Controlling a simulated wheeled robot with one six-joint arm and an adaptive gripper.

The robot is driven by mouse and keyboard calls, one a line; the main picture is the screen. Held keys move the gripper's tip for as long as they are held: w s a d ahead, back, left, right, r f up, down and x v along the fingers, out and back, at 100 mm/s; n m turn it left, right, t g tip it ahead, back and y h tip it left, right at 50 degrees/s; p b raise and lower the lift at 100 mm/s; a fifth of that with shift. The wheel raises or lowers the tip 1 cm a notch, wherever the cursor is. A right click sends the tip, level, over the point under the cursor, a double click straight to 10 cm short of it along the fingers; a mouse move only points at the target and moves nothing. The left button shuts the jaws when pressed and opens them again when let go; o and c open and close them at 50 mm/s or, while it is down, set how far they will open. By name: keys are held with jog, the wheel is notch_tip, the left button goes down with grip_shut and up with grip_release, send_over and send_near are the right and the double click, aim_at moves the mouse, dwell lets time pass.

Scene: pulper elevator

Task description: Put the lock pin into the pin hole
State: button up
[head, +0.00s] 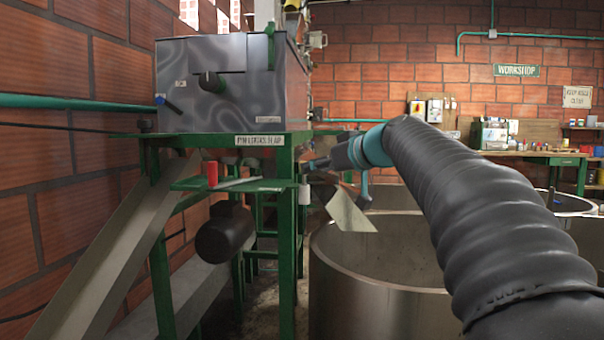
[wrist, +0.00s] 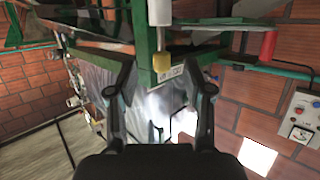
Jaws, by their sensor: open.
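My gripper (head: 318,165) is at the right side of the green stand (head: 288,230) in the head view, largely end-on. In the wrist view my gripper (wrist: 160,68) is open and empty. A yellow-ended piece (wrist: 161,62), apparently the lock pin's head, shows between and beyond the fingertips. It sits at the end of a white cylinder (wrist: 159,14); the wrist picture is upside down. A white piece (head: 304,192) on the stand's leg seems to be that cylinder in the head view. I cannot make out the pin hole in either view.
A metal hopper (head: 225,100) stands on the stand above a sign (head: 260,140). A red cylinder (head: 212,174) stands on the green shelf (head: 190,185); it also shows in the wrist view (wrist: 268,45). A tilted pale plate (head: 350,212) hangs over a large metal tank (head: 385,285).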

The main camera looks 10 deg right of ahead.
aim_at(304, 182)
jog(key=shift+r+p+x, duration=0.15)
jog(key=shift+p+x, duration=0.1)
jog(key=shift+x, duration=0.65)
jog(key=shift+r+p+x, duration=0.2)
jog(key=shift+p+x, duration=0.05)
jog(key=shift+x, duration=0.65)
jog(key=shift+r+p+x, duration=0.15)
jog(key=shift+p+x, duration=0.1)
jog(key=shift+x, duration=0.65)
jog(key=shift+a, duration=0.15)
grip_shut()
